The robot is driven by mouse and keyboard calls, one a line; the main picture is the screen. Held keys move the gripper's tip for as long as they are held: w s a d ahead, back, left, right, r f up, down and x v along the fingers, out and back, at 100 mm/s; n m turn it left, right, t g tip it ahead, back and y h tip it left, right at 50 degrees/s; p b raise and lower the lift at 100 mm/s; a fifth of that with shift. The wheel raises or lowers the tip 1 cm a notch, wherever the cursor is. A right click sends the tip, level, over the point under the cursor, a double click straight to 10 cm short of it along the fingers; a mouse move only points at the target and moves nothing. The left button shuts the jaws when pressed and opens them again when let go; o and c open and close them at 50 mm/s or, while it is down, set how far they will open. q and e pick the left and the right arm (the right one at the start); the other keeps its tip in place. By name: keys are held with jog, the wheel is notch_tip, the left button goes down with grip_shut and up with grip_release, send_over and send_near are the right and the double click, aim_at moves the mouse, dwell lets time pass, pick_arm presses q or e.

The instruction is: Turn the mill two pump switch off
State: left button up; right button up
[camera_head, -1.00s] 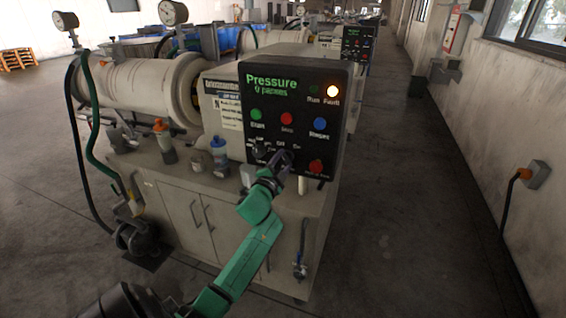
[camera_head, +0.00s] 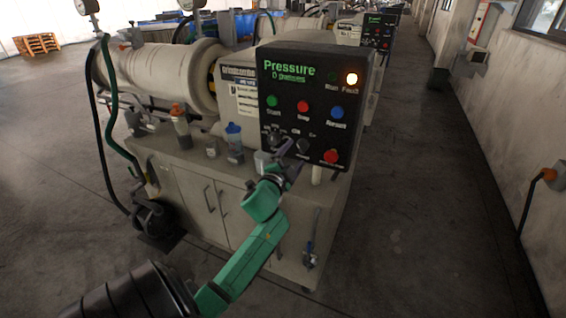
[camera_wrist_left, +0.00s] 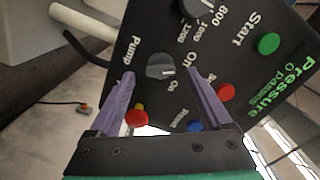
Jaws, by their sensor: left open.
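A black control panel (camera_head: 350,110) with a "Pressure" display stands on the nearest mill. Its pump switch (camera_head: 303,146), a dark rotary knob, sits below the coloured buttons, right of a larger dial (camera_head: 273,136). My left gripper (camera_head: 285,166) is in front of the panel's lower left, just below and left of the switch. In the left wrist view the pump switch (camera_wrist_left: 160,66) shows between the open purple fingers (camera_wrist_left: 160,82), past their tips, and nothing is held. I cannot tell surely which way the knob points. My right gripper is not in view.
A red emergency button (camera_head: 331,156) is close to the switch's lower right. Green (camera_head: 272,101), red (camera_head: 302,106) and blue (camera_head: 336,112) buttons are above. Bottles stand on the cabinet top. Floor to the right is clear.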

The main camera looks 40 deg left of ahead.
pick_arm(q)
jog(key=b+v, duration=0.1)
jog(key=v, duration=1)
jog(key=shift+b, duration=0.4)
jog(key=s+d+f+n+g+h, duration=0.2)
jog(key=d+f+g, duration=0.15)
jog(key=f, duration=1.45)
jog(key=s+d+f+n+g+h, duration=0.15)
jog(key=f+g, duration=0.25)
jog(key=f, duration=1.3)
jog(key=s+d+f+n+g+h, duration=0.1)
jog(key=s+d+f+g, duration=0.15)
jog(key=s+f, duration=0.6)
jog(key=s+d+f+g+h, duration=0.15)
jog(key=s+d+f, duration=0.25)
jog(key=s+f, duration=0.4)
jog(key=s+d+f+n+g, duration=0.1)
jog(key=s+f+g, duration=0.3)
jog(key=s, duration=0.9)
notch_tip(320, 180, down, 3)
jog(key=shift+d+r, duration=0.2)
jog(key=shift+d, duration=0.5)
jog(key=shift+g, duration=0.25)
